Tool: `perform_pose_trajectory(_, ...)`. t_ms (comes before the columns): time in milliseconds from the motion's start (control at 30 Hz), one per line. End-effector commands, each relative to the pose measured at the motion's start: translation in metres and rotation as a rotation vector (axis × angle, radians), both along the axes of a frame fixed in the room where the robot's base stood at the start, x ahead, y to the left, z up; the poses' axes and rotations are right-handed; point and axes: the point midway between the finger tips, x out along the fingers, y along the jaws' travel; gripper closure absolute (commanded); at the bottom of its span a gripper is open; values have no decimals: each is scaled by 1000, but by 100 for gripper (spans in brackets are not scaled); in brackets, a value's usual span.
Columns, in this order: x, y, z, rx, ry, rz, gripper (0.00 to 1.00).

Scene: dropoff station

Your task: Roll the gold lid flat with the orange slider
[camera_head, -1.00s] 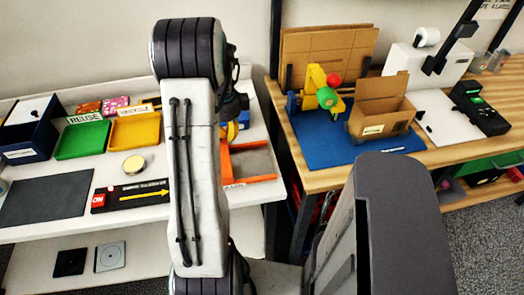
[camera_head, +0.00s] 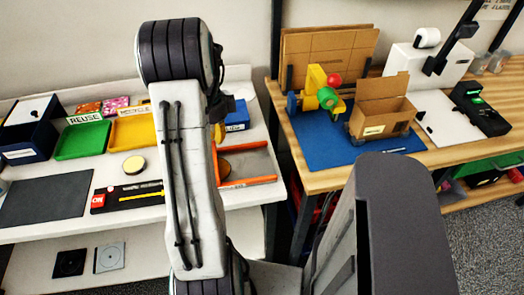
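A round gold disc (camera_head: 134,165) lies on the white table, just behind the black panel with the yellow arrow. A second brownish-gold round piece (camera_head: 224,168) shows partly at the left inside the orange-edged grey tray, beside my arm; I cannot tell which of the two is the gold lid. The orange slider appears to be part of the orange frame (camera_head: 248,183) around that tray; its left portion is hidden behind my arm.
A green REUSE tray (camera_head: 83,141), a yellow RECYCLE tray (camera_head: 134,131) and a dark blue bin (camera_head: 30,134) stand on the left table. A blue box (camera_head: 236,117) stands behind the orange frame. The wooden table right holds a blue mat (camera_head: 325,148) and cardboard box (camera_head: 382,120).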

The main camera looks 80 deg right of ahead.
Motion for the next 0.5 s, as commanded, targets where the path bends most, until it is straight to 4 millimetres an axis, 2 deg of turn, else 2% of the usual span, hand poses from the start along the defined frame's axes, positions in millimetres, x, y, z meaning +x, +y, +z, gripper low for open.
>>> perform_pose_trajectory(33,-4,4,-10,22,6,-3,100)
perform_pose_trajectory(500,-9,2,-3,23,7,-2,100)
